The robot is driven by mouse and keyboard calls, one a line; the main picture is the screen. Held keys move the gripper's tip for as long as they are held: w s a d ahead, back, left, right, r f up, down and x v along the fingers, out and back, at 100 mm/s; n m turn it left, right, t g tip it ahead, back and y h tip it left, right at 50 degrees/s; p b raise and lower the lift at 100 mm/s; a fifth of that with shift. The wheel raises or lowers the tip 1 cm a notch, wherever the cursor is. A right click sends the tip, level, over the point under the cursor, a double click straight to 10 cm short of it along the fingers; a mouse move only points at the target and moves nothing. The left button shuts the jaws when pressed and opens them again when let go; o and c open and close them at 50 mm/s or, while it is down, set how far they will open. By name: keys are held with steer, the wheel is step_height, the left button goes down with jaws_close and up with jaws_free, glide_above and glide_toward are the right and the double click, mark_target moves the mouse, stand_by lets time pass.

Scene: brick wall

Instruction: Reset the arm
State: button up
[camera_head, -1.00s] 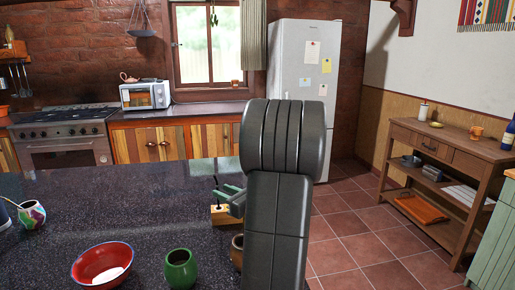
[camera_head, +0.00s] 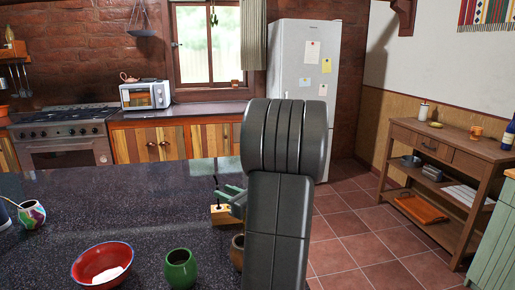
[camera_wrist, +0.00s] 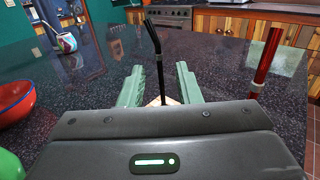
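My arm stands upright in the middle of the head view and hides part of the counter behind it. My gripper (camera_head: 230,195) reaches out to the left of the arm over the dark counter (camera_head: 120,205). In the wrist view its two pale green fingers (camera_wrist: 160,82) are spread apart with a gap between them, so it is open. A thin black bent stick (camera_wrist: 157,50) shows upright between the fingers, apart from both. A small yellow wooden block (camera_head: 221,215) sits just below the gripper in the head view, and its pale top shows partly between the fingers in the wrist view.
A red bowl (camera_head: 102,262), a green cup (camera_head: 180,269) and a partly hidden brown cup (camera_head: 237,254) stand near the counter's front. A painted cup (camera_head: 32,214) is at left. A red stick (camera_wrist: 267,56) rises right of the gripper. The counter's middle left is clear.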

steer(key=x, duration=0.5)
steer(key=shift+w+a+p, duration=0.15)
steer(key=shift+a+p, duration=0.1)
steer(key=shift+p, duration=0.05)
step_height(320, 180, up, 8)
steer(key=p, duration=0.6)
steer(key=shift+f, duration=0.25)
steer(key=shift+w+a, duration=0.1)
steer(key=shift+w, duration=0.05)
